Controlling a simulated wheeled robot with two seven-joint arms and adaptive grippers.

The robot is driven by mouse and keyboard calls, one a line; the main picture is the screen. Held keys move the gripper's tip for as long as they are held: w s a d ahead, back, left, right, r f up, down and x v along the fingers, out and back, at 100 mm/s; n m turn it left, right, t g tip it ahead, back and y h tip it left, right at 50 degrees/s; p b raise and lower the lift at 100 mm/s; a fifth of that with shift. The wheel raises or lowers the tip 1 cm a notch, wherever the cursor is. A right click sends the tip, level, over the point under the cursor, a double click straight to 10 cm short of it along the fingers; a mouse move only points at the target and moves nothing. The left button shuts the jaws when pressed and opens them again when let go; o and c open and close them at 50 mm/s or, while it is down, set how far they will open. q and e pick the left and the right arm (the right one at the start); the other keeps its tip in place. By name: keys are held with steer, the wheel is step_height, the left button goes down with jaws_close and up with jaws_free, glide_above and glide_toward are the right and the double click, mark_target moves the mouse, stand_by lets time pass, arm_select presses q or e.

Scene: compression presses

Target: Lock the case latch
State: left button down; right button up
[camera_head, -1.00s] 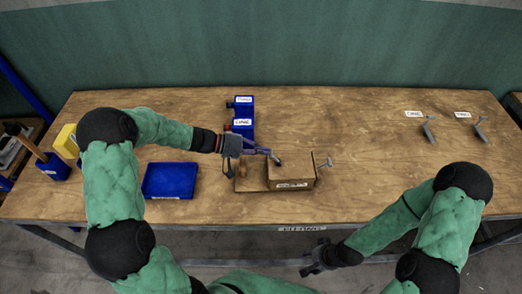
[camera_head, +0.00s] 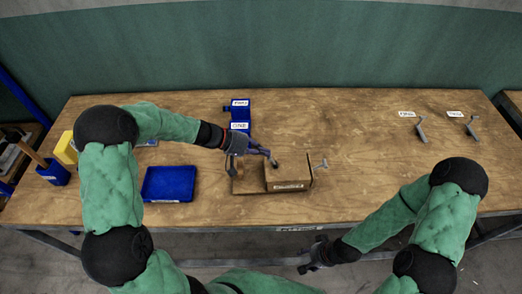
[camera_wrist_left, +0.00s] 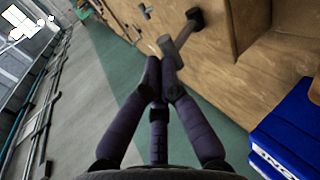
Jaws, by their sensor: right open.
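The wooden case (camera_head: 289,178) stands near the middle of the table, with a labelled block on a lower base. A metal T-shaped handle (camera_head: 320,164) sticks out at its right side. My left gripper (camera_head: 270,155) is over the case from the left, its tips close to a small dark latch part (camera_head: 276,163). In the left wrist view its fingertips (camera_wrist_left: 161,72) are together, just before a grey lever (camera_wrist_left: 180,40); whether they touch or hold it is unclear. My right gripper (camera_head: 312,262) is open and empty in front of the table's front edge.
A blue tray (camera_head: 168,198) lies left of the case. A blue labelled stand (camera_head: 240,118) is behind it. Two metal handles (camera_head: 421,129) (camera_head: 472,128) with labels lie at the far right. The table's right half is mostly clear.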

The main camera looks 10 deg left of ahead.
arm_select(q)
steer(key=d+y+p, duration=0.1)
steer(key=y+p, duration=0.1)
steer(key=p, duration=0.2)
steer(key=w+d+r+g+y+p, duration=0.1)
steer(key=d+p, duration=0.1)
steer(key=p, duration=0.3)
steer(key=d+y+p, duration=0.2)
steer(key=p, duration=0.3)
steer(key=shift+w+r+g+y, duration=0.25)
steer(key=shift+r+g+y, duration=0.05)
steer(key=shift+r+g, duration=0.1)
steer(key=shift+w+d+f+y+p, duration=0.25)
steer(key=shift+d+f+y+p, duration=0.35)
steer(key=shift+p, duration=0.6)
steer(key=shift+r, duration=0.35)
steer(key=shift+r+p, duration=0.45)
steer(key=shift+r, duration=0.2)
